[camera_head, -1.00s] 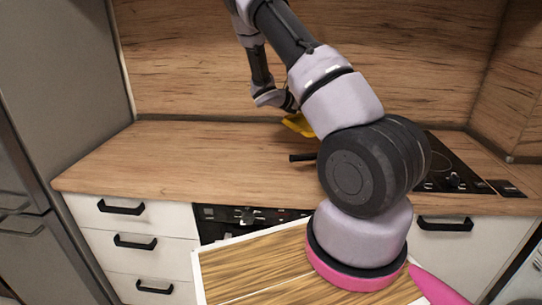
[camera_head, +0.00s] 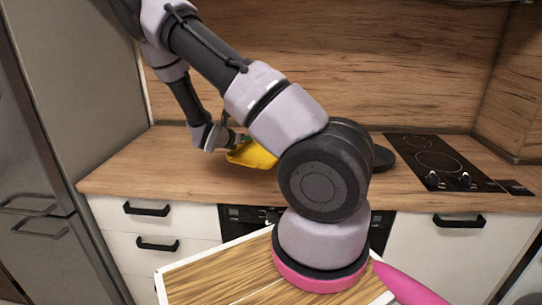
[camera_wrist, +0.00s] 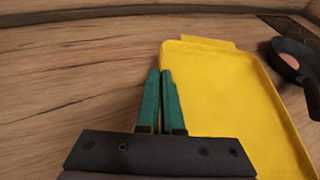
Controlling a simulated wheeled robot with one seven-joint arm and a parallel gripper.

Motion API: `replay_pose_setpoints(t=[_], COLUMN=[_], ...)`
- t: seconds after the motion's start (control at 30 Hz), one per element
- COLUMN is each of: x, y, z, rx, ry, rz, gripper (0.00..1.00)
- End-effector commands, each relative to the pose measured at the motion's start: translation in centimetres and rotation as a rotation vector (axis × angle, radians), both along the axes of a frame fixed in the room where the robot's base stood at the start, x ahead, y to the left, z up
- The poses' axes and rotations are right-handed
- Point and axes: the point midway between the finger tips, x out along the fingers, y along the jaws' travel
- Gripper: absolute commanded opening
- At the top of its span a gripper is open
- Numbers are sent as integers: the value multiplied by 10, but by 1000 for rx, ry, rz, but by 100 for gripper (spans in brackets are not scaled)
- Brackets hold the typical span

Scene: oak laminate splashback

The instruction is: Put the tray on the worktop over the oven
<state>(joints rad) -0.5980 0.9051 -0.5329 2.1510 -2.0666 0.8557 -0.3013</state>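The yellow tray (camera_head: 255,155) is over the worktop (camera_head: 150,168), behind my arm's big dark joint, which hides part of it. In the wrist view the tray (camera_wrist: 215,90) fills the middle and right. My gripper (camera_head: 237,139) is at the tray's left edge. Its green fingers (camera_wrist: 161,80) are close together, one on each side of that edge, shut on the rim. I cannot tell whether the tray touches the worktop or is a little above it. The oven (camera_head: 245,214) is under the worktop's front edge, mostly hidden by my arm and base.
A dark pan (camera_head: 383,157) stands right of the tray, partly hidden by my arm; it also shows in the wrist view (camera_wrist: 287,60). The black hob (camera_head: 435,165) is farther right. The worktop's left part is clear. A tall grey fridge (camera_head: 60,100) stands at the left.

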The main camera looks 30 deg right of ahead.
Motion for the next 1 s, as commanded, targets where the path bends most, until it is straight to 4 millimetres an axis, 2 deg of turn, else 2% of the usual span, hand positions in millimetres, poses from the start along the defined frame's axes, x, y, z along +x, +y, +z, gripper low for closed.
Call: replay_pose_setpoints(t=[0.1, 0.33, 0.53, 0.9, 0.93, 1.0], x=[0, 0, 0, 1, 1, 1], y=[-1, 0, -1, -1, 0, 0], z=[-20, -40, -68, -73, -74, -73], rx=[-4, -2, -2, -1, 0, 0], ry=[2, 1, 1, -1, -1, -1], rz=[-1, 0, 0, -1, 0, 0], gripper=[0, 0, 0, 0, 7, 33])
